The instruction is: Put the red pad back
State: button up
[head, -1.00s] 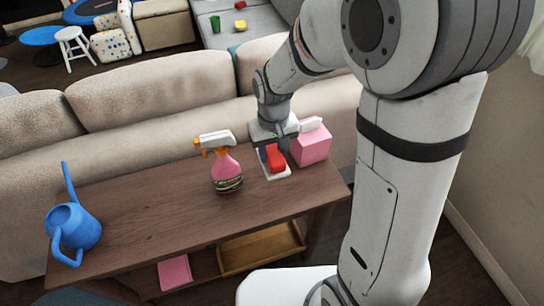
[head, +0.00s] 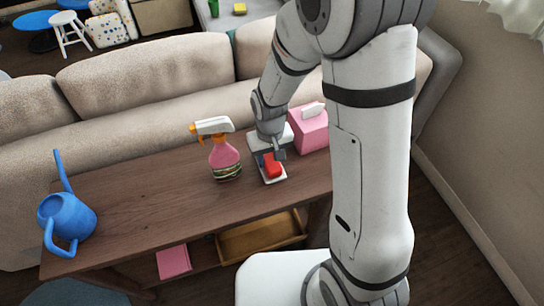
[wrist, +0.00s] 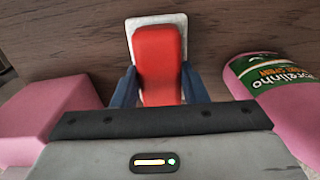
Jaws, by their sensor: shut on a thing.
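The red pad (head: 271,166) lies on a small white tray (head: 273,180) on the wooden console table, between the spray bottle and the pink tissue box. My gripper (head: 267,152) points down over it and is shut on the pad. In the wrist view the red pad (wrist: 158,60) sits between my two dark blue fingers (wrist: 160,85), one on each side. The white tray (wrist: 131,28) shows as a pale rim around the pad's far end. The pad appears to be on the tray; whether it is slightly raised I cannot tell.
A pink spray bottle (head: 225,160) stands close left of the tray. A pink tissue box (head: 310,130) stands close right. A blue watering can (head: 67,222) is at the table's left end. The table's middle left is clear. A beige sofa (head: 150,75) runs behind.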

aim_at(270, 157)
jog(key=shift+f, duration=0.15)
jog(key=o, duration=1)
notch_tip(270, 157, up, 12)
jog(key=r+p, duration=0.1)
jog(key=p, duration=0.1)
jog(key=s+d+r+m, duration=0.1)
jog(key=s+d+r, duration=0.1)
jog(key=s+d, duration=0.2)
jog(key=s+d+r+m+t, duration=0.1)
jog(key=s+d+r, duration=0.2)
jog(key=d, duration=0.1)
jog(key=s+d+r+m+t, duration=0.1)
jog(key=s+d+r, duration=0.2)
jog(key=s+d, duration=0.1)
jog(key=shift+s+d+r, duration=0.1)
jog(key=shift+s+d, duration=0.25)
